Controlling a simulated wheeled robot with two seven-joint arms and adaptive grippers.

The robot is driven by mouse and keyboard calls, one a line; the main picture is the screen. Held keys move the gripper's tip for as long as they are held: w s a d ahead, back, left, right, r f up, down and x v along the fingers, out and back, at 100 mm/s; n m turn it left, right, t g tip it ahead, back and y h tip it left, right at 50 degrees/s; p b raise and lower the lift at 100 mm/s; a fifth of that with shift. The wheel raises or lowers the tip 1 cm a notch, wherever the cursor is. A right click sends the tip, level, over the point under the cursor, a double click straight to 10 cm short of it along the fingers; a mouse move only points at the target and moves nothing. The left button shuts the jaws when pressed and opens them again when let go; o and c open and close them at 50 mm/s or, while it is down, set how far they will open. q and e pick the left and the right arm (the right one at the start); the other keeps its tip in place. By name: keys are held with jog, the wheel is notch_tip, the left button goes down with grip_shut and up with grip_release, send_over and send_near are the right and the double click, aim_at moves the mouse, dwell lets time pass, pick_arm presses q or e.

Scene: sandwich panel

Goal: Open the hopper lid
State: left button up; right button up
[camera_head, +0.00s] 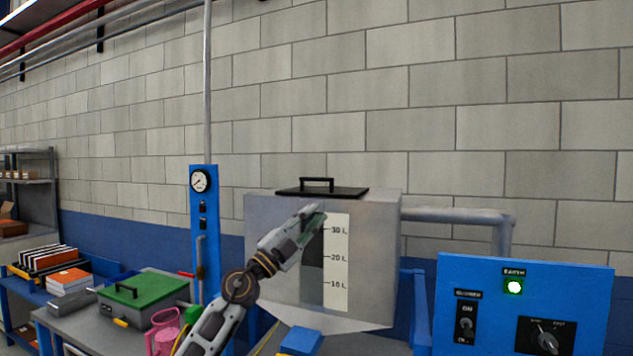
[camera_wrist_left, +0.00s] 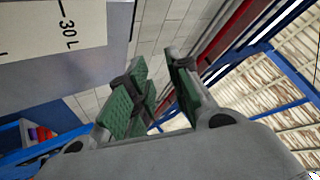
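The hopper (camera_head: 375,245) is a grey metal box with a dark level window and a white scale marked 10 L to 30 L. Its black lid (camera_head: 345,192) lies flat on top, shut, with a black bar handle (camera_head: 316,180) standing up from it. My left gripper (camera_head: 314,212) is in front of the hopper's face, just below the lid's front edge, apart from the handle. In the left wrist view its green-padded fingers (camera_wrist_left: 160,85) are spread with nothing between them; the 30 L scale (camera_wrist_left: 65,25) shows at upper left. My right gripper is out of view.
A blue control panel (camera_head: 575,290) with a lit green lamp stands at the right. A blue post with a gauge (camera_head: 204,215) stands left of the hopper. A green-lidded box (camera_head: 146,292) and pink jug (camera_head: 163,335) sit on the left bench. Above the lid is free room.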

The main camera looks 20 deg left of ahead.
pick_arm(q)
jog(key=w+a+r+m+g+y, duration=0.1)
jog(key=w+a+r+g+y, duration=0.3)
jog(key=a+r, duration=0.4)
jog(key=shift+w+a+r+m+y, duration=0.25)
jog(key=shift+w+a+y, duration=0.45)
jog(key=shift+a+y, duration=0.4)
jog(key=shift+d, duration=0.25)
